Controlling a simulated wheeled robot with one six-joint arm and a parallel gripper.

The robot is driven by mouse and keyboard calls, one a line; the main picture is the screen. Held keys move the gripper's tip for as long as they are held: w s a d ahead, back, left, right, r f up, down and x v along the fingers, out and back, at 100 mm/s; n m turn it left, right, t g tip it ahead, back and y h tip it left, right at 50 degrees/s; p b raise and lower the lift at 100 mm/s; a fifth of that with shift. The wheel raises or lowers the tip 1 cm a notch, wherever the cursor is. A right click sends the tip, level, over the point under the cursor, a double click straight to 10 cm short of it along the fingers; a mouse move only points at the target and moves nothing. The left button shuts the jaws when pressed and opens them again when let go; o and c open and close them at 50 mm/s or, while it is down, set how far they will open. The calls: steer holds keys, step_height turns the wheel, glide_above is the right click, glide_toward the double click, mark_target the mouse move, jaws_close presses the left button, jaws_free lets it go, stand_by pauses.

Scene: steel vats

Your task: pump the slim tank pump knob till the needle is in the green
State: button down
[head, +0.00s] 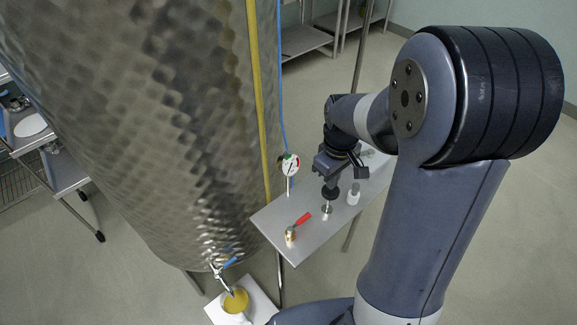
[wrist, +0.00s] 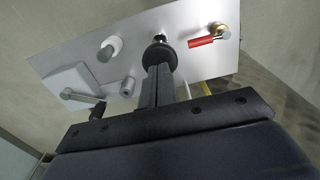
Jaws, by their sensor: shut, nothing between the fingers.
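The pump knob (head: 329,193) is a dark knob on a steel stem and round base, standing on a grey shelf plate (head: 268,222). In the wrist view the dark knob (wrist: 159,53) shows just beyond my fingertips. My gripper (head: 331,180) points down right above the knob, fingers together and empty. In the wrist view my gripper (wrist: 160,72) covers part of the knob; I cannot tell whether they touch. The round white gauge (head: 289,165) stands on a thin post at the plate's far left edge, with coloured marks; its needle is too small to read surely.
A red-handled brass valve (head: 298,227) stands left of the knob, a white-bodied fitting (head: 354,194) right of it. A grey lever (wrist: 85,97) is near my gripper. The big steel vat (head: 150,110) fills the left; a blue-handled tap (head: 226,268) is over a yellow-filled vessel (head: 236,301).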

mark_target(328, 205)
steer(key=shift+f, duration=0.15)
steer(key=shift+f+b, duration=0.65)
steer(key=shift+f, duration=0.2)
stand_by(0.8)
stand_by(0.6)
step_height(328, 205, down, 6)
steer(key=b, duration=0.4)
steer(key=shift+b, duration=0.35)
step_height(328, 205, up, 6)
steer(key=p, duration=0.5)
steer(key=shift+f, duration=0.15)
steer(key=shift+r, duration=0.2)
stand_by(1.3)
stand_by(0.6)
